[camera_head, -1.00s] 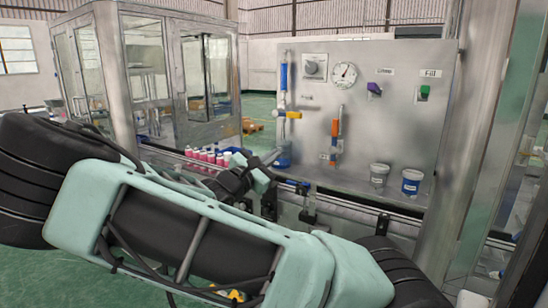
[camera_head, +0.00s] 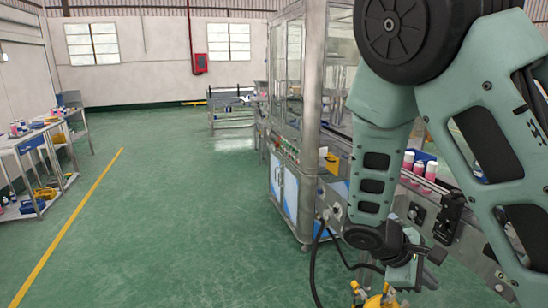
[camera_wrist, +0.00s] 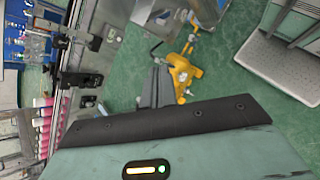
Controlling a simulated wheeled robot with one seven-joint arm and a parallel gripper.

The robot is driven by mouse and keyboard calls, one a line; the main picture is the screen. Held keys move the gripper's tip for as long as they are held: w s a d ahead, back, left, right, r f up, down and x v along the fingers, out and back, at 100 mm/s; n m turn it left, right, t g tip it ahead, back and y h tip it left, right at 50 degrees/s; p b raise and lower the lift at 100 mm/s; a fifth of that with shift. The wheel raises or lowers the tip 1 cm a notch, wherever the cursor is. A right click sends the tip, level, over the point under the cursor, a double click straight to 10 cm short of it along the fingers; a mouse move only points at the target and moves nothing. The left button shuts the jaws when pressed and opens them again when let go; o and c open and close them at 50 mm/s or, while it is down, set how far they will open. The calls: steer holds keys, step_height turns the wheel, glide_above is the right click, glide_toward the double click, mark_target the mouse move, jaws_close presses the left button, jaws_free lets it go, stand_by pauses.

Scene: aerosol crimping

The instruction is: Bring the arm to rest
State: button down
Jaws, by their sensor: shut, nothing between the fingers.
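My arm is folded on the right side of the head view, its teal links hanging down beside the line. My gripper (camera_head: 405,272) is low in that view, partly hidden, in front of the machine's side. In the wrist view my gripper (camera_wrist: 156,85) shows as dark fingers close together, shut and empty. They point toward a yellow fixture (camera_wrist: 183,72) near the green floor; whether they are apart from it in depth is hard to tell. The fixture also shows at the bottom of the head view (camera_head: 376,297).
Pink cans (camera_head: 431,170) stand along the line behind my arm. A glazed machine cabinet (camera_head: 300,100) stands left of it. A shelf table (camera_head: 35,145) with goods is at the far left. The green floor (camera_head: 165,215) between is clear. A grey step (camera_wrist: 280,67) lies right in the wrist view.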

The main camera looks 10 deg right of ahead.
steer(key=s+a+r+t+y+b, duration=0.1)
steer(key=s+a+y, duration=0.2)
steer(key=a, duration=0.6)
steer(key=s+a+r+y+b, duration=0.1)
steer(key=s+a+y, duration=0.2)
steer(key=a, duration=0.6)
steer(key=s+a+r+t+y+b, duration=0.1)
steer(key=s+a+r+y, duration=0.1)
steer(key=s+a, duration=0.4)
steer(key=a+y, duration=0.1)
steer(key=a, duration=0.2)
steer(key=shift+t+y, duration=0.3)
